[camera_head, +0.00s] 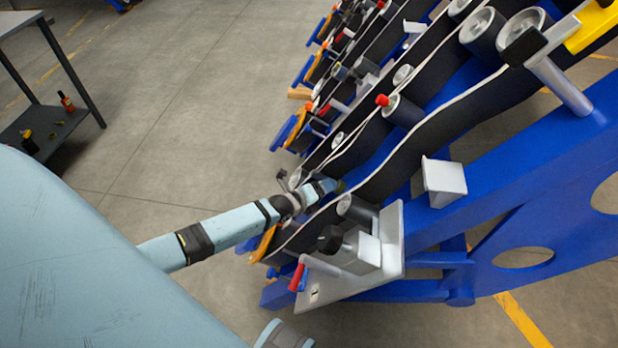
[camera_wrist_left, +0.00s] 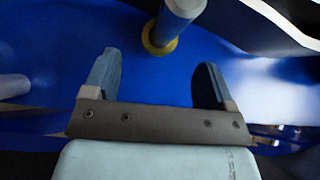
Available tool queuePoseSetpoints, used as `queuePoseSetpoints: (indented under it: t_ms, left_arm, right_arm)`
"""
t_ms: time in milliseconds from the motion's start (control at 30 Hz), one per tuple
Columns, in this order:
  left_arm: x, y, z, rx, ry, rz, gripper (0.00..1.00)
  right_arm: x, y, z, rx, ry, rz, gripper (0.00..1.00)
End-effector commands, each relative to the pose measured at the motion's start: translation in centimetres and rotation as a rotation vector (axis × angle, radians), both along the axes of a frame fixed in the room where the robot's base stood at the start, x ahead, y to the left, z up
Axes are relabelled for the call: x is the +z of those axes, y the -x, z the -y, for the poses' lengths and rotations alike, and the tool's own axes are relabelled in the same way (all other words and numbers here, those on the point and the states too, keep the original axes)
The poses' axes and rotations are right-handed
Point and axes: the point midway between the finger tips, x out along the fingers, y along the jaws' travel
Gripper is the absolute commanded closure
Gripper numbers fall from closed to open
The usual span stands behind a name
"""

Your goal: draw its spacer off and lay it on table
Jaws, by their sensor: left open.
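In the left wrist view a yellow ring (camera_wrist_left: 153,48), which may be the spacer, sits around a pale post (camera_wrist_left: 172,27) at the blue chassis surface. My left gripper (camera_wrist_left: 154,80) is open, its two fingers apart with nothing between them. The ring lies beyond the fingertips, roughly in line with the gap. In the head view my left gripper (camera_head: 330,186) reaches in among the black belts and rollers, partly hidden, and the ring cannot be made out there. The grey table (camera_head: 18,20) stands at the upper left. My right gripper is not in view.
The blue chassis frame (camera_head: 480,255) carries black belts and several rollers around the arm. A grey bracket plate (camera_head: 392,245) with a red-tipped lever (camera_head: 297,277) is close below the gripper. Bottles stand on the table's lower shelf (camera_head: 48,130). Open floor (camera_head: 170,110) lies between.

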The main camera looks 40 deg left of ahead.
Motion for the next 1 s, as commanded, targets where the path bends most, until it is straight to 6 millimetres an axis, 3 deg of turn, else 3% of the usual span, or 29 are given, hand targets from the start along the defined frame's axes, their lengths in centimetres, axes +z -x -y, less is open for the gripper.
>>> queuePoseSetpoints:
  t_ms: [100, 300, 467, 700, 733, 967, 1000]
  left_arm:
    - [-1.0, -2.1, 0.6, 0.001, 0.002, 0.002, 0.22]
    - [-1.7, -4.2, 1.1, 0.001, 0.001, 0.001, 0.22]
    - [-2.0, -4.8, 1.3, 0.001, 0.001, -0.001, 0.22]
    - [-1.9, -4.9, 1.4, 0.000, 0.001, 0.000, 0.22]
    - [-1.9, -4.9, 1.4, 0.000, 0.001, 0.000, 0.24]
    - [-1.9, -4.9, 1.3, 0.001, 0.002, 0.000, 0.77]
    - [-1.9, -4.9, 1.3, 0.001, 0.002, 0.000, 0.78]
  right_arm:
    - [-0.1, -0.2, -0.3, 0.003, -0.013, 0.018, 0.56]
    - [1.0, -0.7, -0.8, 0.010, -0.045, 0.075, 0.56]
    - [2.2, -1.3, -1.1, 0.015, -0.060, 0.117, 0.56]
    - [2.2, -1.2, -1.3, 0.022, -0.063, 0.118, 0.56]
    - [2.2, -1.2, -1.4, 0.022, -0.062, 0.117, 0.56]
    - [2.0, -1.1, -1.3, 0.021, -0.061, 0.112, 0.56]
    - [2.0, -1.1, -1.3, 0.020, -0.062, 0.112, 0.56]
